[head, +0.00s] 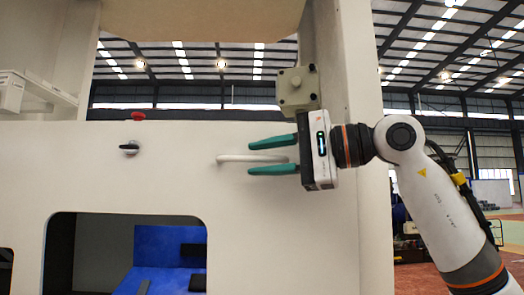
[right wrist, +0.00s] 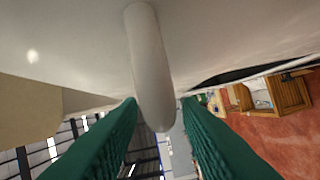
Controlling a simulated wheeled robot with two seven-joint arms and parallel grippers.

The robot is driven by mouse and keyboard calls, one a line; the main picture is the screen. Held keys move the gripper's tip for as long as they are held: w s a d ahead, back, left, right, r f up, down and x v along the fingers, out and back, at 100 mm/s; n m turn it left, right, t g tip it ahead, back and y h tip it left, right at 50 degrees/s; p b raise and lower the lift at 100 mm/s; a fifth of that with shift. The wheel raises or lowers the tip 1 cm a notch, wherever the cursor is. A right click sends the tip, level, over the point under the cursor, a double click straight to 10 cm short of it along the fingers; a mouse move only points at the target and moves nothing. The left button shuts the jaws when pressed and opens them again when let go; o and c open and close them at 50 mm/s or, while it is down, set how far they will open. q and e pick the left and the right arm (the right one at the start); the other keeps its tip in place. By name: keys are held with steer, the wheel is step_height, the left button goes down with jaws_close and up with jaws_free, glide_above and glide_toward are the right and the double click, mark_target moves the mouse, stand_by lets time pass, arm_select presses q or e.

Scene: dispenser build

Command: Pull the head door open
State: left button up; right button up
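The head door is a large white panel across the head view, with a pale bar handle (head: 228,158) on its right part. My right gripper (head: 250,157) comes in from the right with its two green fingers above and below the handle. The fingers are open, and gaps show between them and the bar. In the right wrist view the handle (right wrist: 150,65) runs down between the two green fingers (right wrist: 158,105). My left gripper is not in view.
A red button (head: 138,116) and a black knob (head: 129,148) sit on the panel left of the handle. Below is an opening with a blue part (head: 165,246) inside. A grey box (head: 297,90) is fixed above my gripper, beside a white post (head: 345,60).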

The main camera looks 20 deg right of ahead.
steer(key=shift+w+a, duration=0.15)
steer(key=shift+c, duration=0.4)
steer(key=c, duration=0.6)
jaws_close()
steer(key=shift+f, duration=0.15)
